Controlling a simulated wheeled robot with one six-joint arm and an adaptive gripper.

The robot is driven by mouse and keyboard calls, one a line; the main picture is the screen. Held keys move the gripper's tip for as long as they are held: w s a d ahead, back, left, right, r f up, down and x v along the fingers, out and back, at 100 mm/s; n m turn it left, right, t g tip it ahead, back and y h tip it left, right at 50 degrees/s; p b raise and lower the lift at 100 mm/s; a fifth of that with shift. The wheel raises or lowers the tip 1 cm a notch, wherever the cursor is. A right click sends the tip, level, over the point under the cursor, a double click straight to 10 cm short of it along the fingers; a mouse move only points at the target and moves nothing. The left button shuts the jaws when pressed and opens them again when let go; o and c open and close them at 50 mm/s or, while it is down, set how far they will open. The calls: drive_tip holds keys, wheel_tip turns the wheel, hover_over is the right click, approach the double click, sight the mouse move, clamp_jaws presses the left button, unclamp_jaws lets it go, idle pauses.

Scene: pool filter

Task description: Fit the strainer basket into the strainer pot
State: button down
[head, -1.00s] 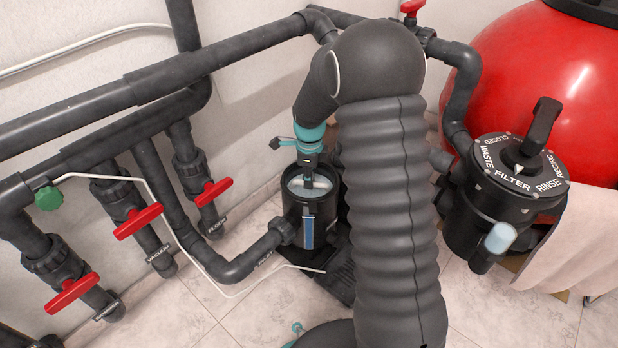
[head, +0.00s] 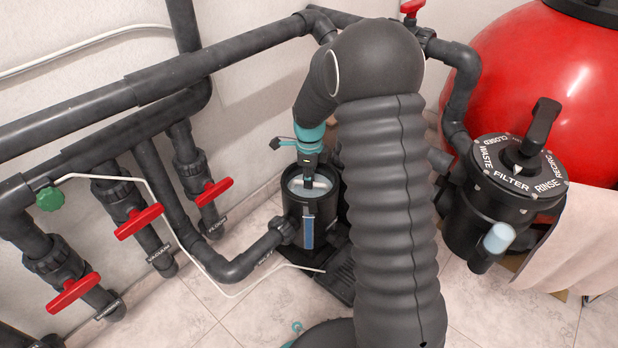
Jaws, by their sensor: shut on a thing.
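The strainer pot (head: 296,208) is a black cylinder with a light blue strip on its front, standing upright at the middle. The pale strainer basket (head: 322,186) shows inside the pot's open mouth, around its rim level. My gripper (head: 308,172) reaches down from above into the mouth and is shut on the basket. The fingertips and the grip point are too small and partly hidden to make out. How deep the basket sits, and whether it is seated, I cannot tell.
Black pipes with red valve handles (head: 139,222) run along the left. A multiport valve (head: 505,215) and a red filter tank (head: 545,85) stand at the right, with a pinkish cloth (head: 580,235) beside them. My arm hides the area right of the pot.

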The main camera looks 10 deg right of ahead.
drive_tip(key=shift+f, duration=0.15)
drive_tip(key=shift+f, duration=0.85)
idle(1.0)
drive_tip(key=c, duration=1.1)
unclamp_jaws()
drive_tip(key=shift+o, duration=0.2)
drive_tip(key=shift+r+p, duration=2.5)
drive_tip(key=shift+r, duration=1.05)
